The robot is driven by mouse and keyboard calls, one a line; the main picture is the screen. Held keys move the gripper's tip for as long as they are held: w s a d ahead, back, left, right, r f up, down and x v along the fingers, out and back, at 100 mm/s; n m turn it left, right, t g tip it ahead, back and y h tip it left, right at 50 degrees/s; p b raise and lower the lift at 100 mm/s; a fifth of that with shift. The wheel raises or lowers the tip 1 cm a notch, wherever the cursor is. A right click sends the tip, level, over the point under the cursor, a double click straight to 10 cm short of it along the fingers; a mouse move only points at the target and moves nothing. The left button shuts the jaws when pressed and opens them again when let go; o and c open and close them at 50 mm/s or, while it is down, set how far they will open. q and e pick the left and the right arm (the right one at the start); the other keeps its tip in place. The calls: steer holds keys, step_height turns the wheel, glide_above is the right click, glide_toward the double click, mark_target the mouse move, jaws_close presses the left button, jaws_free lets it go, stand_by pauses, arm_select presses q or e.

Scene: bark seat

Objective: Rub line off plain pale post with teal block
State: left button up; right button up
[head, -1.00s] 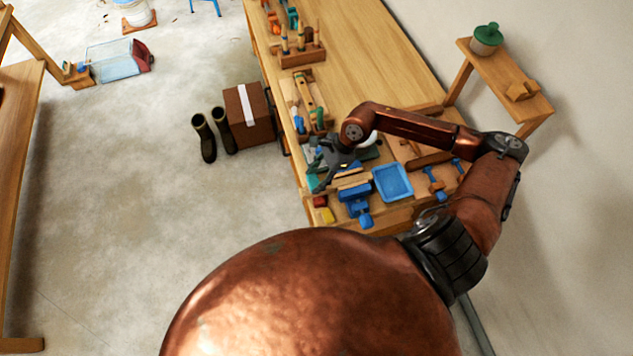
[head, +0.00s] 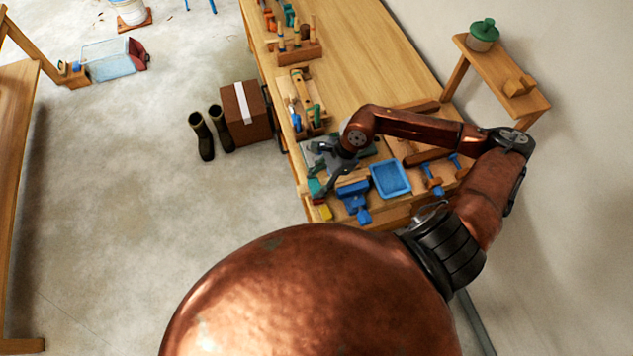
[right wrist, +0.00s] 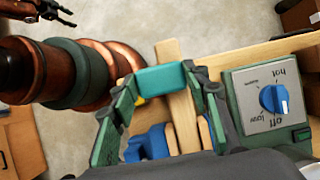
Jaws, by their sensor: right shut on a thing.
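My right gripper (right wrist: 160,82) is shut on the teal block (right wrist: 161,77), held between its two green fingers. In the head view the right gripper (head: 325,194) is over the bench's front left corner, by the blue vise (head: 355,192). The pale post (right wrist: 181,112) runs up from the vise in the wrist view, and the block crosses over it. I cannot tell whether they touch. No line shows on the visible part of the post; the block hides some of it. A dark gripper, seemingly my left (right wrist: 55,12), shows at the wrist view's top left, its jaws unclear.
A device with a blue dial (right wrist: 273,98) stands right of the post. A blue tray (head: 390,179) and blue-handled tools (head: 436,184) lie right of the vise. A yellow block (head: 325,212) is at the bench edge. Boots (head: 203,137) and a box (head: 246,113) stand on the floor.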

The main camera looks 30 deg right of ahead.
steer(key=shift+d+r+p, duration=0.2)
steer(key=shift+r+p, duration=1.1)
steer(key=shift+r, duration=1.55)
steer(key=shift+a, duration=0.1)
